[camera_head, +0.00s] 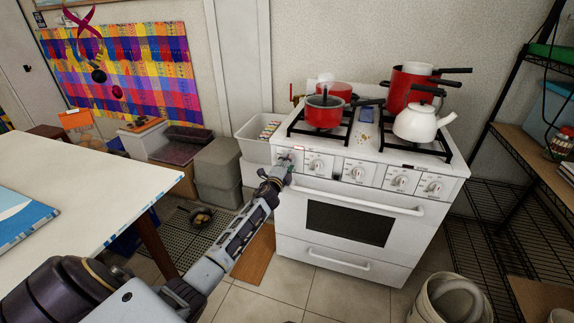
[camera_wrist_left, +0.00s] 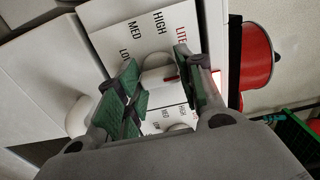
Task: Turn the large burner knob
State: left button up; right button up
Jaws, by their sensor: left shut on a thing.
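The white stove (camera_head: 330,186) has a row of white knobs along its front panel. My left gripper (camera_head: 283,168) reaches the leftmost end of this panel and is shut on the leftmost burner knob. The wrist view shows my left gripper (camera_wrist_left: 162,77) with green-padded fingers on both sides of the white burner knob (camera_wrist_left: 157,76), which is partly hidden. LITE, HIGH, MED and LOW are printed on the panel (camera_wrist_left: 148,33) around it. Other knobs, including the middle knob (camera_head: 357,174), are untouched. My right gripper is not in view.
Red pots (camera_head: 325,112) and a white kettle (camera_head: 417,123) stand on the stove top. The oven door handle (camera_head: 350,203) runs below the knobs. A white table (camera_head: 80,185) is at left, a wire shelf (camera_head: 525,150) at right, and a bucket (camera_head: 447,300) on the floor in front.

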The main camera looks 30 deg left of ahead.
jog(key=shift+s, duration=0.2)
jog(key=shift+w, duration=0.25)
pick_arm(q)
jog(key=o, duration=0.8)
jog(key=shift+o, duration=1.1)
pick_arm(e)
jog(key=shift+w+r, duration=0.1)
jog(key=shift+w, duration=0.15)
pick_arm(q)
jog(key=v, duration=1.2)
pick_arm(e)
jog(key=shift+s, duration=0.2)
pick_arm(q)
jog(key=shift+f, duration=0.1)
